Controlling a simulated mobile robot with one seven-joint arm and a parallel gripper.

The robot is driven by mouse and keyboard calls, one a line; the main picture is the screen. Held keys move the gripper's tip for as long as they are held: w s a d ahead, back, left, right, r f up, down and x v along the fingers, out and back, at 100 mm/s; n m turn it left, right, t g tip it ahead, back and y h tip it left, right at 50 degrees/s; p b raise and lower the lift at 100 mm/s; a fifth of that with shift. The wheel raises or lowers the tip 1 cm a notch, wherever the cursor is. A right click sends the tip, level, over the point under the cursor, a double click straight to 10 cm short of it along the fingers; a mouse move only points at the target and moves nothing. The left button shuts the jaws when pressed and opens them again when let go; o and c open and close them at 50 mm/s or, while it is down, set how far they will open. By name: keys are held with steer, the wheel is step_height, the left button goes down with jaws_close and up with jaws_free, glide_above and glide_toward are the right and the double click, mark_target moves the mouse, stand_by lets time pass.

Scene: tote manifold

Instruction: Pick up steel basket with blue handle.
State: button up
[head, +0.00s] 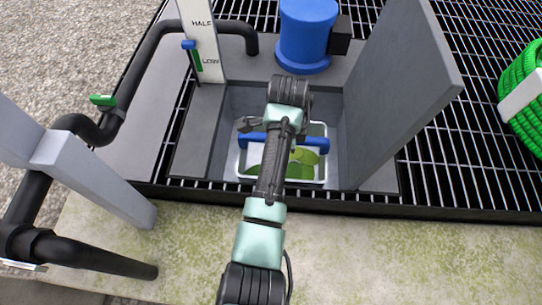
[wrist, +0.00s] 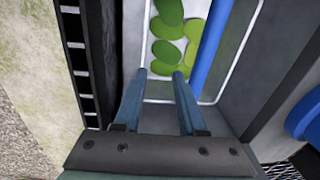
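The steel basket (head: 325,155) sits in a grey recessed pit, with green oval pieces on its pale floor. Its blue handle (head: 312,141) spans it from left to right, partly hidden by my arm. In the wrist view the basket's thin rim (wrist: 240,50) shows at the top and the blue handle (wrist: 208,45) runs just right of my fingers. My gripper (wrist: 160,75) is open and empty, pointing toward the basket, with the handle outside its gap. Its fingers are hidden or unclear in the head view.
An upright grey panel (head: 400,85) stands at the pit's right side. A blue cylindrical unit (head: 306,35) is behind it. Black pipes (head: 80,125) and a white gauge post (head: 202,40) are at left. A green hose coil (head: 525,95) is at far right. Grating surrounds the pit.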

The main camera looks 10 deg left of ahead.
steer(key=shift+m+g, duration=0.3)
steer(key=shift+g, duration=0.3)
steer(key=f, duration=0.1)
steer(key=s+a+f+b, duration=0.1)
steer(key=f, duration=0.2)
steer(key=shift+s+a+f, duration=0.1)
steer(key=shift+s+a, duration=0.05)
steer(key=shift+s, duration=0.2)
step_height(320, 180, down, 6)
steer(key=b, duration=0.3)
steer(key=shift+b, duration=0.3)
steer(key=f+b, duration=0.1)
steer(key=f, duration=0.1)
steer(key=f+b, duration=0.2)
steer(key=d+f+b, duration=0.1)
steer(key=f, duration=0.1)
steer(key=shift+f+b, duration=0.15)
steer(key=shift+b, duration=0.15)
jaws_close()
steer(key=shift+w, duration=0.1)
